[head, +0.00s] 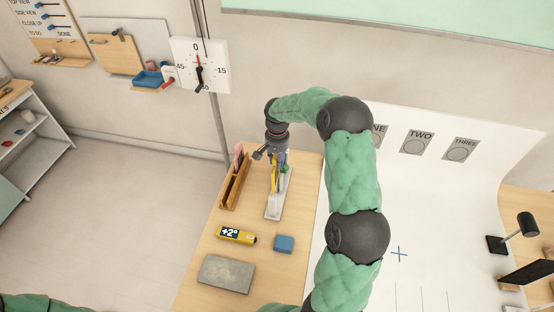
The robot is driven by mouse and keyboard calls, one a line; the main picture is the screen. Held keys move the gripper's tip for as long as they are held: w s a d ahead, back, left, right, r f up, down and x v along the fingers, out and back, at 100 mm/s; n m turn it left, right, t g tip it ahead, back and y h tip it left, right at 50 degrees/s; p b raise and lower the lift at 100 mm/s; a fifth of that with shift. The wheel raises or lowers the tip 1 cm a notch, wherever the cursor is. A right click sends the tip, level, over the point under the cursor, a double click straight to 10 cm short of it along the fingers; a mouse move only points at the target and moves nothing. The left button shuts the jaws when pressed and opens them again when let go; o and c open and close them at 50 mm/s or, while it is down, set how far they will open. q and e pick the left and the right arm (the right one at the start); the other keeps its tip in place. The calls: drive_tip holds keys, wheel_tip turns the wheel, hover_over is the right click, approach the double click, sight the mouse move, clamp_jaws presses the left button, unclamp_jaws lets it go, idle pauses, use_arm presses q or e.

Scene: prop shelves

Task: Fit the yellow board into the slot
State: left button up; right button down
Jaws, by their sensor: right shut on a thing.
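My right gripper (271,155) points down over the back of the wooden table and is shut on the yellow board (274,180), a narrow upright piece seen nearly edge-on. The board is over or at a pale grey stand (273,212) with a white block and a bit of green on it. I cannot tell whether its lower edge is in a slot or only above it. A wooden rack (226,200) with a long dark slot stands just left, with a pink piece (238,157) upright at its far end. My left gripper is out of view.
A pole and dial (200,66) stand behind. A white backdrop (440,210) with a black lamp (528,224) is at right.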

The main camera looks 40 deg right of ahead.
wheel_tip(320, 180, down, 14)
drive_tip(key=b, duration=0.9)
drive_tip(key=shift+d, duration=0.2)
idle(2.5)
drive_tip(key=shift+f, duration=0.1)
drive_tip(key=c, duration=0.9)
unclamp_jaws()
drive_tip(key=shift+s, duration=0.1)
drive_tip(key=shift+c, duration=0.2)
wheel_tip(320, 180, up, 8)
drive_tip(key=shift+d, duration=0.15)
